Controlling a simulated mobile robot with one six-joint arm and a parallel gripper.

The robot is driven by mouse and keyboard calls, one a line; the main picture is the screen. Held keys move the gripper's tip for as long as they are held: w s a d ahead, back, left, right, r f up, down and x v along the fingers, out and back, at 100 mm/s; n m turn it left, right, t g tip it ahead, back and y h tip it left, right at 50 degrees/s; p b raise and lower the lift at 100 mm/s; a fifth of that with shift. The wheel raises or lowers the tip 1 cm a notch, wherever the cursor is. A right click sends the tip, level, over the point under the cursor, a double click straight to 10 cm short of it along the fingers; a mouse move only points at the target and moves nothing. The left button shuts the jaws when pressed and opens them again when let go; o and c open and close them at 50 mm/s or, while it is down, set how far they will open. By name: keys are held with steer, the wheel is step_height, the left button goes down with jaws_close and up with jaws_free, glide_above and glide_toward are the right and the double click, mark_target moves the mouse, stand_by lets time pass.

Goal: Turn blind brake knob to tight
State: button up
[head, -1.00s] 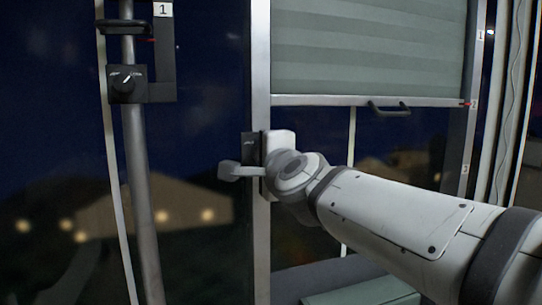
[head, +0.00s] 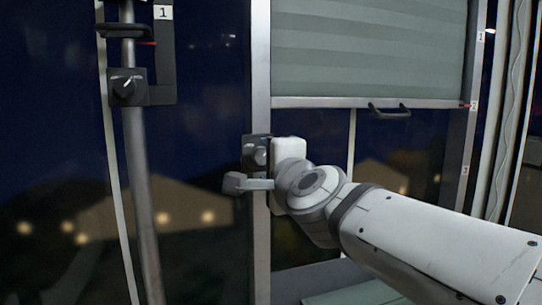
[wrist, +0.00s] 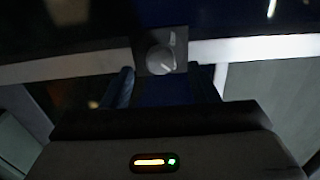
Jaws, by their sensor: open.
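A round grey knob (head: 257,155) sits on a small dark plate on the metal post left of the blind. In the wrist view this knob (wrist: 160,60) stands ahead, near the top centre, with a faint pale mark beside it. The lettering is too small to read, so its setting cannot be told. My gripper (head: 245,182) is at the post, its visible finger just below the knob. In the wrist view my gripper (wrist: 165,84) is open, with dark fingers left and right of the knob's line. Nothing is held, and no contact with the knob shows.
The pale green blind (head: 368,52) hangs at the right, with a dark handle (head: 389,111) on its bottom bar. Another knob (head: 127,86) is on a grey pole (head: 141,190) at the left. Dark window glass lies between pole and post.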

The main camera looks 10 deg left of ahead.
steer(key=v, duration=0.4)
steer(key=shift+p, duration=0.4)
steer(key=d+f+n+g+h+p, duration=0.4)
steer(key=d+f+n+g, duration=0.3)
steer(key=d+f, duration=0.6)
steer(key=s+d+f+n+g+h+p, duration=0.3)
steer(key=s+d+f+n+g+h, duration=0.1)
steer(key=s+d+f, duration=0.8)
step_height(320, 180, down, 2)
steer(key=shift+s+d+f+n+g+h, duration=0.2)
steer(key=shift+s+d+n+g+h, duration=0.15)
steer(key=shift+d+g+h, duration=0.4)
